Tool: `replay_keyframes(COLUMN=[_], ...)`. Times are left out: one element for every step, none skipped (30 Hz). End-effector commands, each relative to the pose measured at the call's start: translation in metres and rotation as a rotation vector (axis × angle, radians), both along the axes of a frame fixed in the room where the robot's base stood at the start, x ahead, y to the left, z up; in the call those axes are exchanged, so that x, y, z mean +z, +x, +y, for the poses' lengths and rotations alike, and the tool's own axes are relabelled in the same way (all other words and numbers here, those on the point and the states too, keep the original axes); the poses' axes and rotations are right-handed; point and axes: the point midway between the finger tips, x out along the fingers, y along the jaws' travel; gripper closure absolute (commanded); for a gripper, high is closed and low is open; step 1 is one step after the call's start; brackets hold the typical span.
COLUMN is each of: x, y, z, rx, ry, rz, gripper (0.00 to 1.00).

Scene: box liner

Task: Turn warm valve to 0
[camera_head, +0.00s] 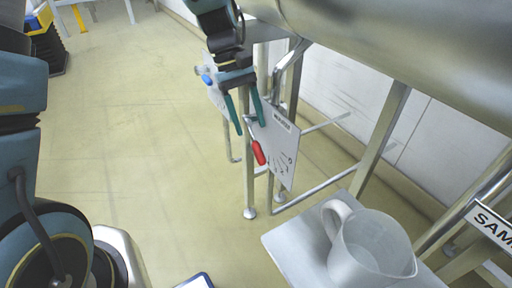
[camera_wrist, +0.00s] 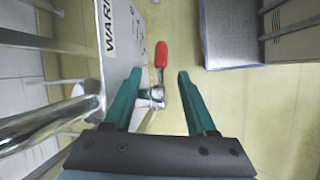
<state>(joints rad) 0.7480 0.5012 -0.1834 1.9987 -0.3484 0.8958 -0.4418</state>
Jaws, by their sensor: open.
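The warm valve has a red handle (camera_head: 258,152) on a silver stem beside a white panel (camera_head: 276,135) with dial marks; a 0 seems to stand at the upper right of the marks. In the head view the handle points down and slightly right. In the wrist view the red handle (camera_wrist: 161,53) points away from me, and its metal valve body (camera_wrist: 151,97) lies between my fingers. My gripper (camera_head: 250,126) is open, its green fingers just above the handle. In the wrist view my gripper (camera_wrist: 160,72) has one finger on each side of the valve; contact cannot be told.
A second valve with a blue handle (camera_head: 207,80) is behind my gripper. A large metal tank (camera_head: 400,40) and its frame legs are on the right. A white jug (camera_head: 365,250) stands on a grey surface in front.

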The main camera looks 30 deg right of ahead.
Motion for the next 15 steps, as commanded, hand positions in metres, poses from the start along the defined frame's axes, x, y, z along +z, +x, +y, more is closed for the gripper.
replay_keyframes(x=[-0.011, -0.016, -0.023, -0.028, -0.033, -0.038, -0.042, -0.046, -0.051, -0.053, -0.056, -0.059, -0.061, -0.062, -0.063], y=[-0.005, -0.008, -0.01, -0.013, -0.015, -0.017, -0.019, -0.02, -0.022, -0.023, -0.025, -0.026, -0.027, -0.027, -0.028], z=[0.0, 0.0, 0.0, 0.0, 0.0, -0.001, -0.001, -0.001, -0.002, -0.002, -0.002, -0.002, -0.002, -0.002, -0.002], rx=[-0.002, -0.003, -0.003, -0.003, -0.003, -0.002, -0.001, 0.0, 0.0, 0.0, -0.001, -0.001, -0.001, -0.001, -0.001], ry=[0.005, 0.004, 0.004, 0.004, 0.004, 0.003, 0.003, 0.003, 0.003, 0.002, 0.002, 0.002, 0.002, 0.002, 0.0], rz=[0.004, 0.003, 0.002, 0.003, 0.002, 0.002, 0.001, 0.002, 0.002, 0.001, 0.001, 0.001, 0.001, 0.0, -0.001], gripper=[0.43, 0.43, 0.43, 0.43, 0.43, 0.43, 0.43, 0.43, 0.43, 0.43, 0.43, 0.43, 0.43, 0.43, 0.43])
